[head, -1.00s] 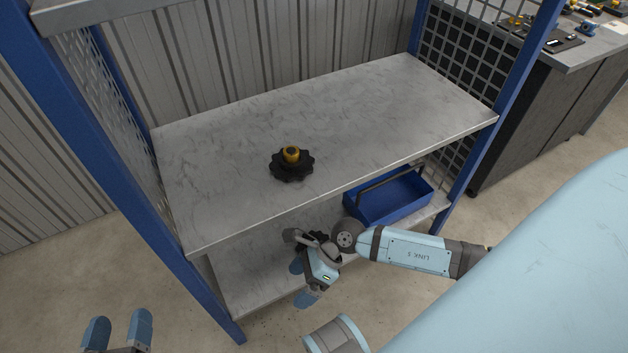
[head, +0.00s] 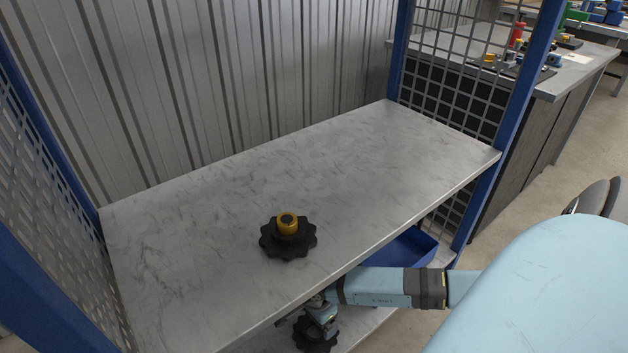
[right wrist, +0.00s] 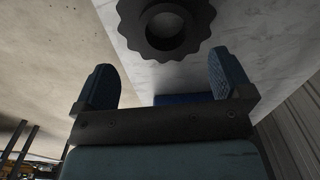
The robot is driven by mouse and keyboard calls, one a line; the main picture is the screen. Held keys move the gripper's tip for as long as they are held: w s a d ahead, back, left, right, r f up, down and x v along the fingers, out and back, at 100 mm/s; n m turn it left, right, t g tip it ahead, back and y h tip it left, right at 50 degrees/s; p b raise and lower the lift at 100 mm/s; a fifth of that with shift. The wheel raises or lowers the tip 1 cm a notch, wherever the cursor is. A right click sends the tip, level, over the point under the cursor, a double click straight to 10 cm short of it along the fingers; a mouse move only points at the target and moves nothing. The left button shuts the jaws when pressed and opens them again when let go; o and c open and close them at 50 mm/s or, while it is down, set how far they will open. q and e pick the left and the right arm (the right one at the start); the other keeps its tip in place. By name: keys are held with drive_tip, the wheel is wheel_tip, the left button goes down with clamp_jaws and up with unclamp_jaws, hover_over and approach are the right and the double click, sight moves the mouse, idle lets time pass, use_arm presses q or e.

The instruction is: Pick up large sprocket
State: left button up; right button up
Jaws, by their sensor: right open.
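A black toothed sprocket with a yellow hub (head: 288,237) lies on the upper shelf. A second, all-black sprocket (head: 315,335) shows at the lower shelf, partly covered by my right wrist. In the right wrist view a black sprocket (right wrist: 167,28) with a round centre is cut off by the top edge, ahead of my right gripper (right wrist: 160,61). That gripper is open and empty, its two blue fingers apart and clear of the sprocket. In the head view the right fingers are mostly hidden by the arm and shelf edge. My left gripper is out of view.
The upper shelf (head: 230,190) is otherwise bare, and its front edge overhangs my right wrist. A blue bin (head: 412,249) stands on the lower shelf, beside my right arm. Blue posts and mesh sides bound the rack. A workbench (head: 560,85) with tools stands at right.

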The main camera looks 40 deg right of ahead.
sight(316, 334)
wheel_tip(316, 334, down, 4)
drive_tip(key=shift+r+b, duration=0.25)
drive_tip(key=shift+b, duration=0.25)
drive_tip(key=f+b, duration=0.2)
drive_tip(key=f, duration=0.1)
drive_tip(key=f+b, duration=0.1)
drive_tip(key=shift+w+d+f, duration=0.15)
drive_tip(key=shift+w+f, duration=0.1)
drive_tip(key=shift+w, duration=0.1)
drive_tip(key=shift+f, duration=0.2)
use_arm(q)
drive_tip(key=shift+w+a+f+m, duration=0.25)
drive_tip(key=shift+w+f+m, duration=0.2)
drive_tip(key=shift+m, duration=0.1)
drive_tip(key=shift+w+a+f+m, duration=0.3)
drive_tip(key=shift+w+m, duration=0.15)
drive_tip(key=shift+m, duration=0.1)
use_arm(e)
drive_tip(key=shift+r, duration=0.1)
drive_tip(key=c, duration=1.3)
